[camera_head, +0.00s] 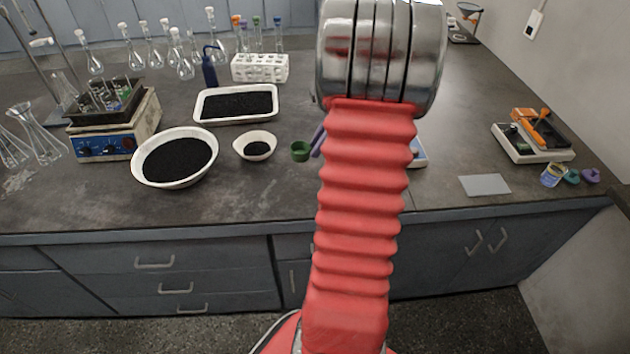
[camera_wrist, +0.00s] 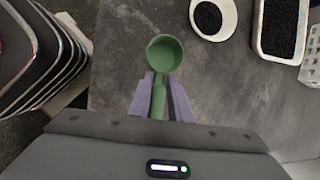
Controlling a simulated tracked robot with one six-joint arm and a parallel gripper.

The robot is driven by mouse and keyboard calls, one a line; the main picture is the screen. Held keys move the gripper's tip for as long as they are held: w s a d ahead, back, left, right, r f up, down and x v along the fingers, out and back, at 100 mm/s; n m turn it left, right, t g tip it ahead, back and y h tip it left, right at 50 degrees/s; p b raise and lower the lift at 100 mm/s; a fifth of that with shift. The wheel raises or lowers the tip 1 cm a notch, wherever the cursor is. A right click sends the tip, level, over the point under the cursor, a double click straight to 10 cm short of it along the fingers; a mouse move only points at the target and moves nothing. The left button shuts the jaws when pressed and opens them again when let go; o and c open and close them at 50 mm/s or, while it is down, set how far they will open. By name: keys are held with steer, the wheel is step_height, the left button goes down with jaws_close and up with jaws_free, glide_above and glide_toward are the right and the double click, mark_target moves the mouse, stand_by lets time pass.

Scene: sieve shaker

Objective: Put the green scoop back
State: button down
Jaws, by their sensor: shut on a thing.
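The green scoop (camera_head: 300,151) shows in the head view just left of my red arm, above or on the dark bench top. In the wrist view the green scoop (camera_wrist: 165,53) has its round cup facing the camera and looks empty. My gripper (camera_wrist: 161,84) has purple fingers closed on the scoop's handle, one on each side. In the head view only a bit of a purple finger (camera_head: 317,141) shows beside the arm, which hides the rest. I cannot tell whether the scoop touches the bench.
Left of the scoop are a small bowl (camera_head: 241,139), a large bowl (camera_head: 139,165) and a white tray (camera_head: 201,108), all with black grains. A white rack (camera_head: 260,70) stands behind. A tray with orange tools (camera_head: 507,150) and a grey plate (camera_head: 485,185) lie right.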

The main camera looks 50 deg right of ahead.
steer(key=shift+f, duration=3.05)
steer(key=shift+f, duration=0.1)
steer(key=shift+f, duration=1.8)
steer(key=c, duration=1.6)
jaws_free()
steer(key=shift+c, duration=0.2)
steer(key=v, duration=1.2)
steer(key=shift+w+r, duration=0.1)
